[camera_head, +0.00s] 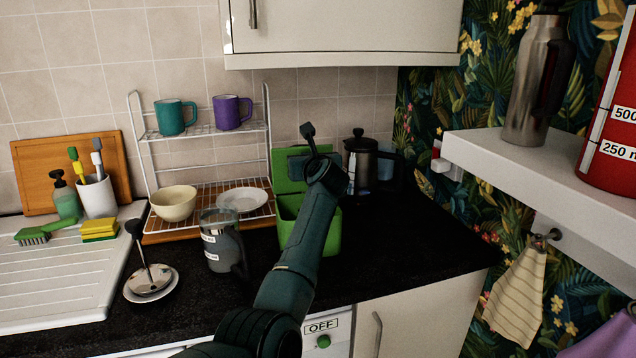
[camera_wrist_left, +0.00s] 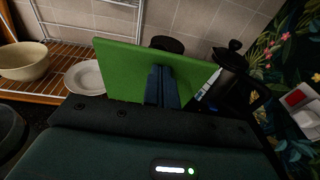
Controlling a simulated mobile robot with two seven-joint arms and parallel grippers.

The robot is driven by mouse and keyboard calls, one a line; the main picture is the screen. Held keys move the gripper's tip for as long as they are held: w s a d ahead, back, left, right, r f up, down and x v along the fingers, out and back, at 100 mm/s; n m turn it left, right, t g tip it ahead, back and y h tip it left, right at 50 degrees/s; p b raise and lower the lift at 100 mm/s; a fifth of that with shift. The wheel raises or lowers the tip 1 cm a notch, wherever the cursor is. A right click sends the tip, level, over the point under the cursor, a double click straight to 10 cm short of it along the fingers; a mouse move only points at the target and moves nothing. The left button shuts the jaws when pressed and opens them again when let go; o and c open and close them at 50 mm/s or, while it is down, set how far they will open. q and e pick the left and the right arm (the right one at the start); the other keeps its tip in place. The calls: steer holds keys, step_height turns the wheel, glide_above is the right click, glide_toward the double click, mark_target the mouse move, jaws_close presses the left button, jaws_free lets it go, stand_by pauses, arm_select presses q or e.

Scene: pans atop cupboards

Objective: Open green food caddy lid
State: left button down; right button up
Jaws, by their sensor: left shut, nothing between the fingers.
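The green food caddy (camera_head: 332,240) stands on the dark counter, its front partly hidden by my arm. Its green lid (camera_head: 284,182) stands raised at the back of the box. In the left wrist view the lid (camera_wrist_left: 118,70) is a tilted green panel behind the fingers. My left gripper (camera_wrist_left: 162,86) is shut and empty, its fingers in front of the lid's face. I cannot tell whether they touch it. In the head view my arm reaches over the caddy and largely hides the fingers. My right gripper is not in view.
A black French press (camera_head: 360,163) stands close behind the caddy's right. A clear jug (camera_head: 219,240) stands to its left. A dish rack (camera_head: 180,215) holds a bowl (camera_head: 173,203) and plate (camera_head: 242,199). A white shelf (camera_head: 540,165) juts out at right. The counter right of the caddy is clear.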

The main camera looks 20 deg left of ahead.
arm_select(q)
steer(key=shift+w+a+r, duration=0.25)
steer(key=shift+w+a, duration=0.2)
stand_by(0.5)
